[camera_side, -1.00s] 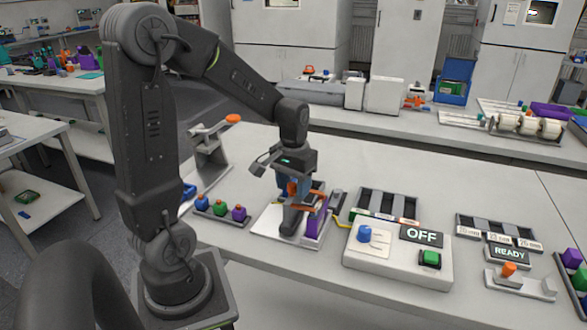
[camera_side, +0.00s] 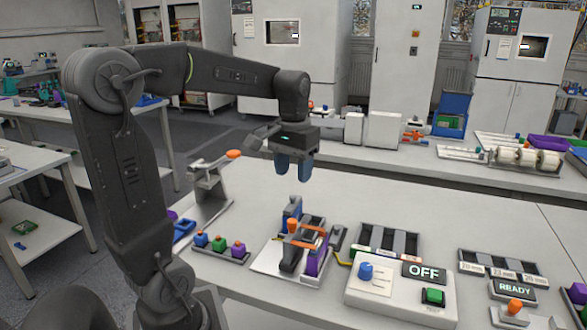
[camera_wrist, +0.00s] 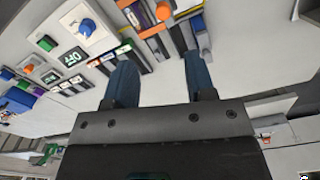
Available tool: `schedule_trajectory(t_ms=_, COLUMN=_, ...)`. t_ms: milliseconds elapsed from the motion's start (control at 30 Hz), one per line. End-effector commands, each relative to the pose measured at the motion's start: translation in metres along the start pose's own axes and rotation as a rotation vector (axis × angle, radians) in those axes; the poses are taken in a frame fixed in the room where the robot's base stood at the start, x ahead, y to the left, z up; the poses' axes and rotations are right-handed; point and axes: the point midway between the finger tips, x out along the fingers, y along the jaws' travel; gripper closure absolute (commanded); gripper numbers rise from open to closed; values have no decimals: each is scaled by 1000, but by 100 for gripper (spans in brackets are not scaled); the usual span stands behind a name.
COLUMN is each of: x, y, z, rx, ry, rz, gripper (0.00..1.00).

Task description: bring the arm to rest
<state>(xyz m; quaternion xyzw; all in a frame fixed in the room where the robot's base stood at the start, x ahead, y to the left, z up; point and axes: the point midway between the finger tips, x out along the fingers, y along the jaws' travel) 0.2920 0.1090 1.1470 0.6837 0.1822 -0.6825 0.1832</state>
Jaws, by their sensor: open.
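My gripper (camera_side: 292,168) is raised well above the bench, with its two blue fingers pointing down and nothing held. In the wrist view the fingers of my gripper (camera_wrist: 160,82) stand apart with bare bench between them. Below it in the side view is a fixture (camera_side: 305,244) with an orange clamp bar, a purple block and a blue part on a white base plate. The fixture also shows at the top of the wrist view (camera_wrist: 146,20). My gripper is apart from everything on the bench.
A white control box (camera_side: 400,293) with a blue knob, a green button and an "OFF" display stands to the right. A rack of coloured blocks (camera_side: 219,247) and a grey stand with an orange top (camera_side: 210,185) are on the left.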

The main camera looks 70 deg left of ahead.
Motion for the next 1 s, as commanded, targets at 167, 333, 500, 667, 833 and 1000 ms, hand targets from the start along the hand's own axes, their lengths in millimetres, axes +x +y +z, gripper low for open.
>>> schedule_trajectory(t_ms=167, x=0, y=0, z=0, rx=0, ry=0, rz=0, gripper=50)
schedule_trajectory(t_ms=333, x=0, y=5, z=4, rx=16, ry=14, rz=0, gripper=50)
schedule_trajectory(t_ms=500, x=-2, y=38, z=41, rx=141, ry=127, rz=10, gripper=50)
schedule_trajectory(t_ms=667, x=5, y=70, z=95, rx=315, ry=290, rz=46, gripper=50)
schedule_trajectory(t_ms=833, x=17, y=87, z=137, rx=454, ry=420, rz=98, gripper=50)
schedule_trajectory(t_ms=1000, x=24, y=92, z=154, rx=511, ry=477, rz=126, gripper=50)
